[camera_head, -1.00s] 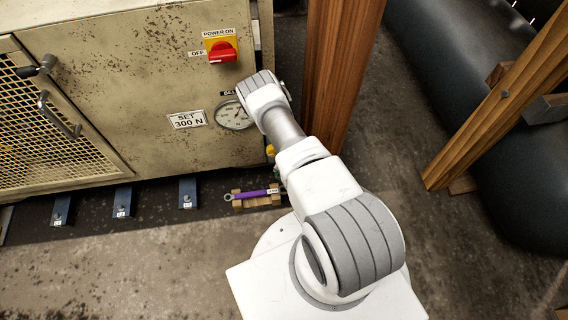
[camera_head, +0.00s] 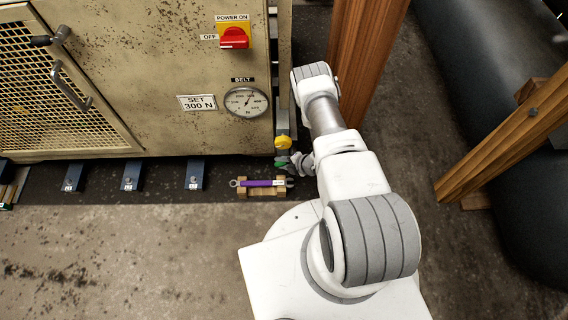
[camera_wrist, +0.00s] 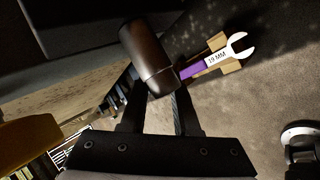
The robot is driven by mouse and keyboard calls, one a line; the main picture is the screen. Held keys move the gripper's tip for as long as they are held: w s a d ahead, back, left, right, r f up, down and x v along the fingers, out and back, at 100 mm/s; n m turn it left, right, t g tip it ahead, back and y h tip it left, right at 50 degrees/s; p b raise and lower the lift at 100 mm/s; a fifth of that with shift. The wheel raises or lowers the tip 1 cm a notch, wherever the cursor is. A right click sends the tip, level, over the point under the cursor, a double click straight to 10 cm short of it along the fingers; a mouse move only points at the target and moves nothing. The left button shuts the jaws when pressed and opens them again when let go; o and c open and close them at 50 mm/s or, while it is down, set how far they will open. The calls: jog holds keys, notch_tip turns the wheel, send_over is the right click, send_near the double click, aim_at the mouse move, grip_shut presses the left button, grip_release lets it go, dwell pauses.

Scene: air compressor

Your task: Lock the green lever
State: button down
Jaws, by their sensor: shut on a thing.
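A small green part (camera_head: 284,161), likely the green lever, shows beside the compressor's lower right corner, below a yellow knob (camera_head: 282,142). My gripper (camera_head: 298,162) is right beside the green part, partly hidden by my arm. In the wrist view my gripper (camera_wrist: 158,100) has its fingers on either side of a dark, brownish cylindrical handle (camera_wrist: 145,50) and is shut on it. No green shows on this handle there, so I cannot tell whether it belongs to the green lever.
A purple wrench (camera_head: 262,183) marked 19 MM lies on a wooden rest, just below my gripper. The compressor cabinet (camera_head: 150,90) carries a belt gauge (camera_head: 246,102) and a red switch (camera_head: 234,37). A wooden post (camera_head: 368,70) stands close behind my arm. The floor at left front is clear.

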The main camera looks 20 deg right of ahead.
jog(key=shift+r+y, duration=0.15)
jog(key=shift+y, duration=0.15)
dwell(0.4)
jog(key=c, duration=0.7)
grip_release()
jog(key=shift+o, duration=0.2)
